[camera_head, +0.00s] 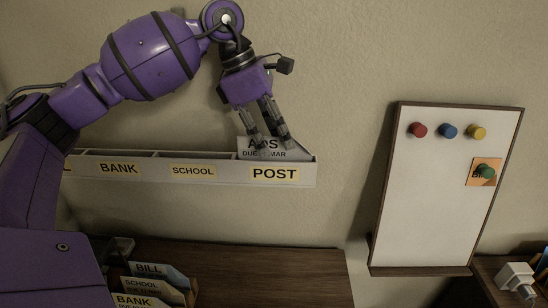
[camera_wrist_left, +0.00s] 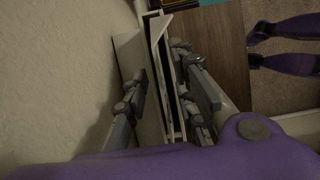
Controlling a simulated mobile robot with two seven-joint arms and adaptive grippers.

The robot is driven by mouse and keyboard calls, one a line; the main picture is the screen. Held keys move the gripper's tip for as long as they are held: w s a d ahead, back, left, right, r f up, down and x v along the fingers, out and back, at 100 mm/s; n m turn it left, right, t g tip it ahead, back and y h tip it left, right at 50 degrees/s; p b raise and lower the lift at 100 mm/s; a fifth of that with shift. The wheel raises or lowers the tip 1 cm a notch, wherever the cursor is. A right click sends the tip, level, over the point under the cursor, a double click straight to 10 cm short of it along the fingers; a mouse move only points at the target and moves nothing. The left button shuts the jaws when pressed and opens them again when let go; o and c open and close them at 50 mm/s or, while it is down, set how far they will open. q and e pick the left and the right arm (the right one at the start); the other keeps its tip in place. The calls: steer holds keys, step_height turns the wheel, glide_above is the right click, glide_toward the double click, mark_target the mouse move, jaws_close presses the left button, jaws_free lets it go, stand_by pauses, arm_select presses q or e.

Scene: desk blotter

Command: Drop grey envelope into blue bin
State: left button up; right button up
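A pale grey envelope (camera_head: 272,146) marked "ADS" and "DUE", with "MAR" partly readable, stands in the POST end of a wall rack (camera_head: 228,179). Its lower part is hidden behind the rack's front. My left gripper (camera_head: 269,146) is at this envelope, with its fingers apart in front of it. In the left wrist view the fingers (camera_wrist_left: 160,85) are spread, with a pale upright sheet or panel (camera_wrist_left: 131,58) and the rack's edge between them. I cannot tell whether they touch the envelope. No blue bin shows, and my right gripper is not in view.
The rack's BANK and SCHOOL slots look empty. Below, several envelopes (camera_head: 148,284) stand in a holder on the brown desk (camera_head: 265,275), whose middle is clear.

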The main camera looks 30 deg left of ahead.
arm_select(q)
steer(key=shift+d+f, duration=0.1)
steer(key=shift+f, duration=0.15)
jaws_close()
